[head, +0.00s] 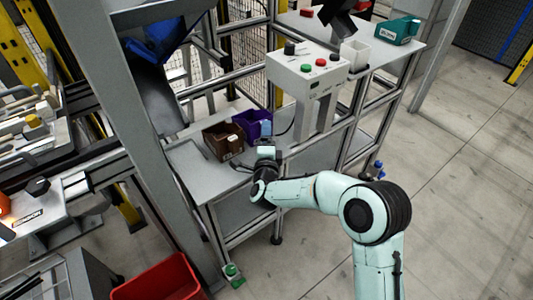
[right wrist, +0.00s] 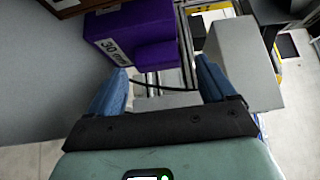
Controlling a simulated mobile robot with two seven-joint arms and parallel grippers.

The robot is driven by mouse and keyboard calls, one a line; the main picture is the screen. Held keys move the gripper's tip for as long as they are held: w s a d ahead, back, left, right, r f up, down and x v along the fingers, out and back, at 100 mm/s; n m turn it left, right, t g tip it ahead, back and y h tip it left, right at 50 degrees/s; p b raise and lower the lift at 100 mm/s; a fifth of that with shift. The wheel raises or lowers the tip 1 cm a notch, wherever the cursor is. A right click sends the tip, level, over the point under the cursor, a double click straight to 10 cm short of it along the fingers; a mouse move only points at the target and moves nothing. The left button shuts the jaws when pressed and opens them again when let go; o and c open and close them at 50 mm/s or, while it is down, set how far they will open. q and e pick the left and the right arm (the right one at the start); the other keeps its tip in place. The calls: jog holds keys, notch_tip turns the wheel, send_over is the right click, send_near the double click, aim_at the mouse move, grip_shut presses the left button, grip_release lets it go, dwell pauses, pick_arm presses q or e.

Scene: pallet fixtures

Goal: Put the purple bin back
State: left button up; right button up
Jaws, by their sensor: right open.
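The purple bin (head: 250,124) stands on the grey shelf, right beside a brown bin (head: 222,141). In the right wrist view the purple bin (right wrist: 128,35), with a white label reading "30 mm", lies ahead and to the upper left. My right gripper (head: 255,158) is just in front of the bins, over the front part of the shelf. In the right wrist view its blue fingers (right wrist: 162,75) are spread with nothing held between them. The bin is beyond the fingertips, and I cannot tell whether the left finger touches it. My left gripper is not in view.
A control box (head: 307,72) with coloured buttons stands on legs right of the purple bin; a pale block (right wrist: 243,62) is close to the right finger. The grey shelf (head: 195,170) is bare at front left. A red crate (head: 160,282) is on the floor.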

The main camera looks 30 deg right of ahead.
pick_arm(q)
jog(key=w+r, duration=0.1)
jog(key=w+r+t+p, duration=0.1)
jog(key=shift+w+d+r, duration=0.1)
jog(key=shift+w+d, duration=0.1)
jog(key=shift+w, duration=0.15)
pick_arm(e)
jog(key=v, duration=1)
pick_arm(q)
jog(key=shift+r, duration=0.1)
pick_arm(e)
jog(key=shift+s+a, duration=0.1)
